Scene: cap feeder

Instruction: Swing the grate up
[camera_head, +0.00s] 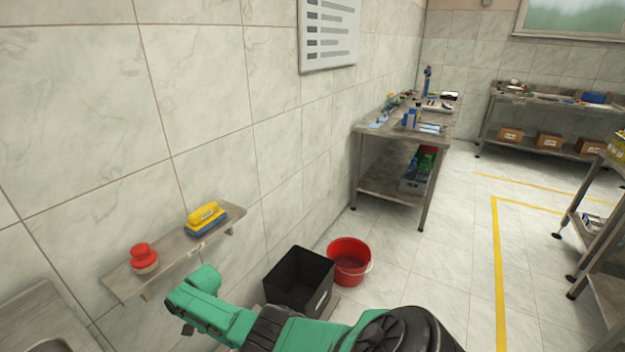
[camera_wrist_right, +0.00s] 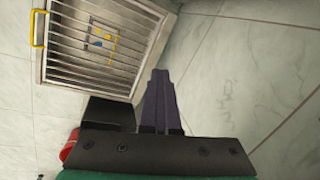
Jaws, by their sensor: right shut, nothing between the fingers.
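The grate (camera_wrist_right: 92,48) is a panel of parallel metal bars in a metal frame at the upper left of the right wrist view. A yellow handle (camera_wrist_right: 38,28) sticks out at its left edge. Small yellow and blue shapes show behind the bars. The grate looks closed over the frame. My right gripper (camera_wrist_right: 160,73) is shut and empty, its dark fingers just right of the frame's lower right corner, apart from the handle; I cannot tell whether they touch the frame. The grate is not visible in the head view. My left gripper is not in view.
In the head view, a wall shelf (camera_head: 165,259) holds a red button (camera_head: 143,257) and a yellow-blue sponge (camera_head: 206,218). A black crate (camera_head: 299,282) and red bucket (camera_head: 349,262) stand on the floor near my green arm. A worktable (camera_head: 392,186) stands farther back; open floor lies right.

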